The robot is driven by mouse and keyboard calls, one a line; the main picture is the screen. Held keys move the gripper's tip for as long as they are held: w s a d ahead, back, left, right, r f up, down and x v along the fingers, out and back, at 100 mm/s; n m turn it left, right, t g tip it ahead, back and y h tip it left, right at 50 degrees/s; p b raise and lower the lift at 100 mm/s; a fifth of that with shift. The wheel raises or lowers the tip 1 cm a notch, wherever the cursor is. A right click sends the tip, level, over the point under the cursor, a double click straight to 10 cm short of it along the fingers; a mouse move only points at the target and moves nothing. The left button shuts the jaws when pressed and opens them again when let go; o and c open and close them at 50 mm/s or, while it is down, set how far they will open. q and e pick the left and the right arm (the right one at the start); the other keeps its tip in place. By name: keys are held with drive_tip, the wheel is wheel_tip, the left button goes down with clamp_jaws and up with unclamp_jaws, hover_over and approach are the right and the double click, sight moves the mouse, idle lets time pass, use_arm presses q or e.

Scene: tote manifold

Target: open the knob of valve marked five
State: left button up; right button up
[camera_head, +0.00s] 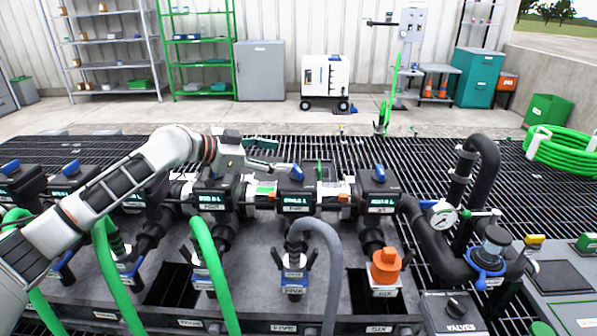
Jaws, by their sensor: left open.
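The valve marked five (295,195) is a black block in the manifold row, with a grey hose below it and a FIVE label (283,328) on the front edge. Its blue knob (296,172) is on top. My left gripper (279,156) is open, reaching in from the left above the row. Its fingers point right and its tips are at or just behind the blue knob; I cannot tell whether they touch. The gripper and wrist partly cover the neighbouring valve's top. My right gripper is not in view.
Valve six (378,195) with its own blue knob (379,173) stands to the right, above an orange cap (386,266). Green hoses (210,270) rise at the left. A black pipe with a gauge (443,215) stands at the right. Open grating (400,150) lies behind.

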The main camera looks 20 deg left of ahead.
sight(296, 168)
use_arm(q)
drive_tip(key=shift+n+g+h, duration=0.7)
drive_tip(key=shift+g, duration=0.2)
drive_tip(key=d+f, duration=0.1)
drive_tip(key=w+d+f+b, duration=0.1)
drive_tip(key=d, duration=0.1)
drive_tip(key=d+f, duration=0.1)
drive_tip(key=d, duration=0.1)
drive_tip(key=shift+w+d+f, duration=0.25)
drive_tip(key=shift+w+f, duration=0.05)
drive_tip(key=shift+w, duration=0.05)
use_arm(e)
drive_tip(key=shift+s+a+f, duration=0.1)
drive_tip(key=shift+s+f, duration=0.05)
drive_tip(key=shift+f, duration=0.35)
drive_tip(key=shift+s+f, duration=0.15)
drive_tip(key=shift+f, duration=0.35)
use_arm(q)
drive_tip(key=c, duration=1.1)
